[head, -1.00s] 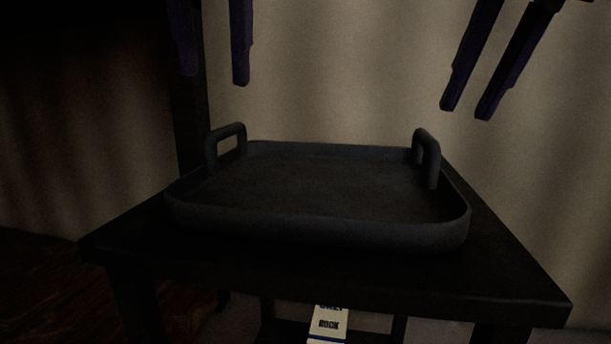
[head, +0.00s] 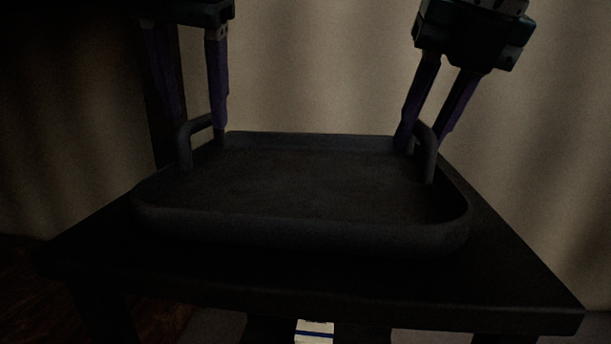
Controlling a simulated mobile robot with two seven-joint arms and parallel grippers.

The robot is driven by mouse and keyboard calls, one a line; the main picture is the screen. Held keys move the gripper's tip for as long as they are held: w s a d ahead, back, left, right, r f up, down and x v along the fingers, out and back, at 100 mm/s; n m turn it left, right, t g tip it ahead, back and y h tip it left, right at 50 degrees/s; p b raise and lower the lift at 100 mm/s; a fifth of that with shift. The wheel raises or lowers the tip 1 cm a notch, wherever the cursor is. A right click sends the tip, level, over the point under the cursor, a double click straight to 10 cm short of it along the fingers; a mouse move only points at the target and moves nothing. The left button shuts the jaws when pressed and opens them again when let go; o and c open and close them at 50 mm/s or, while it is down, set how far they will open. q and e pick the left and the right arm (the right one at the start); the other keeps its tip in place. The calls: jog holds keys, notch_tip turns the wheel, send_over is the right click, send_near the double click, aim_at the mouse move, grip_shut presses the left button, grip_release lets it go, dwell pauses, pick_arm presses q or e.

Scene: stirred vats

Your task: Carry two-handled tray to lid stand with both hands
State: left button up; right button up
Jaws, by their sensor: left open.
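The dark two-handled tray (head: 300,232) sits flat and empty on a black stand or small table (head: 320,285). Its left handle (head: 185,150) and right handle (head: 430,165) stand up from the two sides. My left gripper (head: 194,125) is open, its purple fingers spread to either side of the left handle; the left finger's tip is hard to make out in the dark. My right gripper (head: 423,145) is open, pointing down, with one finger on each side of the right handle. Contact with either handle cannot be made out. No lid stand can be identified.
A pale box or label with a blue stripe (head: 314,332) shows below the table's front edge. A dark post stands behind the left handle. A pale curtain (head: 310,70) hangs behind. The scene is dim.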

aim_at(196, 124)
pick_arm(q)
jog(key=shift+x, duration=1.75)
pick_arm(e)
jog(key=shift+x, duration=1.8)
pick_arm(q)
jog(key=shift+w+a, duration=0.1)
jog(key=shift+c, duration=0.3)
pick_arm(e)
jog(key=shift+a, duration=0.1)
jog(key=shift+c, duration=0.3)
pick_arm(q)
jog(key=c, duration=0.5)
pick_arm(e)
grip_shut()
pick_arm(q)
grip_shut()
pick_arm(e)
jog(key=shift+r, duration=0.1)
pick_arm(q)
jog(key=shift+r, duration=0.1)
pick_arm(e)
jog(key=shift+w, duration=0.1)
